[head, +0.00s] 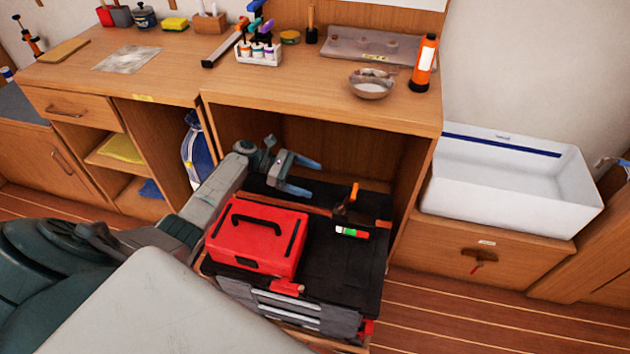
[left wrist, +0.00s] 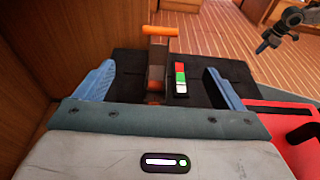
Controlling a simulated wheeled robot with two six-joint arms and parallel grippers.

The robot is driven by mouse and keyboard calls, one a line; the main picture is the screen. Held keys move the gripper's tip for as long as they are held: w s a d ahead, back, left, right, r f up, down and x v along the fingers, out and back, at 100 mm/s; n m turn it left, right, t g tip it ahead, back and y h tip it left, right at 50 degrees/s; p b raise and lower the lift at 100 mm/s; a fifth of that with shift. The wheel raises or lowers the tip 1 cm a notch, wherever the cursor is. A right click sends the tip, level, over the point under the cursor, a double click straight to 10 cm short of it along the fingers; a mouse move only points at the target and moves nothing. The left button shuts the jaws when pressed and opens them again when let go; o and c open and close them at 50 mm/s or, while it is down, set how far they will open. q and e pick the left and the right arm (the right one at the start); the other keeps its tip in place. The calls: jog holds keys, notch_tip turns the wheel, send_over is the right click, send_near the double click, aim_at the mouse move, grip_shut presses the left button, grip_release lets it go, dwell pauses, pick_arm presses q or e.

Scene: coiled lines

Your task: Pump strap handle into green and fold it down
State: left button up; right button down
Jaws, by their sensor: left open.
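The strap handle (head: 354,192) is orange-tipped and stands up from a brown ratchet on the black case (head: 340,275). It also shows upright in the left wrist view (left wrist: 157,60). Beside it is a small gauge (head: 352,232) with white, green and red bands; it shows in the left wrist view (left wrist: 181,80) too. I cannot make out a pointer on it. My left gripper (head: 308,178) is open and empty, left of the handle and apart from it. In the left wrist view the handle appears between the blue fingers. My right gripper (left wrist: 264,46) shows small at the upper right; its opening is unclear.
A red toolbox (head: 258,237) sits on the case at the left, close to my left forearm. The wooden cabinet (head: 425,165) encloses the back and sides, with its top overhead. An orange strap (head: 290,207) runs across the case. A white sink (head: 515,180) is at right.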

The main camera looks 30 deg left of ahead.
pick_arm(q)
jog(key=c, duration=0.3)
jog(key=shift+d+r+y, duration=0.1)
jog(key=shift+r+y, duration=0.2)
jog(key=shift+r, duration=0.1)
jog(key=c, duration=0.4)
jog(key=shift+w+d+r+g+y, duration=0.1)
jog(key=shift+d+r+g+y, duration=0.15)
jog(key=shift+r, duration=0.3)
jog(key=shift+w+d+r+g+y, duration=0.1)
jog(key=shift+d+r+g+y, duration=0.05)
jog(key=shift+r+y, duration=0.3)
jog(key=c, duration=0.7)
jog(key=shift+d+r, duration=0.1)
jog(key=shift+r, duration=0.3)
jog(key=c, duration=0.3)
jog(key=shift+d, duration=0.2)
grip_shut()
jog(key=x, duration=0.9)
jog(key=shift+d+f+y+p, duration=0.15)
jog(key=shift+f+y+p, duration=0.15)
jog(key=shift+p, duration=0.05)
pick_arm(e)
jog(key=shift+s+f, duration=0.2)
jog(key=shift+f, duration=0.3)
jog(key=shift+s+f, duration=0.2)
jog(key=shift+f, duration=0.25)
